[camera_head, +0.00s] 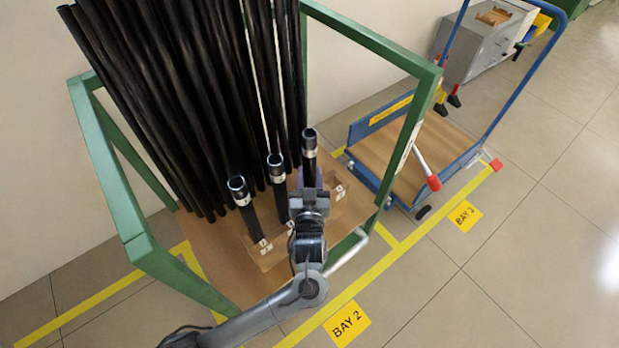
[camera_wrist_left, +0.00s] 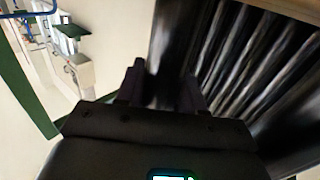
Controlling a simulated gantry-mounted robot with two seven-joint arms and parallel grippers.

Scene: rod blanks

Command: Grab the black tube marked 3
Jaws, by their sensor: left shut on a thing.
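Three short black tubes with bright metal-ringed tops stand in a wooden holder (camera_head: 272,258) at the front of the rack: a left tube (camera_head: 240,196), a middle tube (camera_head: 277,184) and a right tube (camera_head: 309,146). Small white labels sit on the holder; their numbers are too small to read surely. My left gripper (camera_head: 309,181) is shut around the right tube, below its top. In the left wrist view the dark fingers (camera_wrist_left: 163,90) stand on either side of a blurred black tube (camera_wrist_left: 170,55). The right tube's lower part is hidden behind my gripper. My right gripper is not in view.
A green rack frame (camera_head: 150,262) surrounds the holder, with many long black rods (camera_head: 190,90) leaning behind it. A blue trolley (camera_head: 405,165) with a wooden deck stands to the right, near a grey cabinet (camera_head: 487,40). The floor at lower right is clear.

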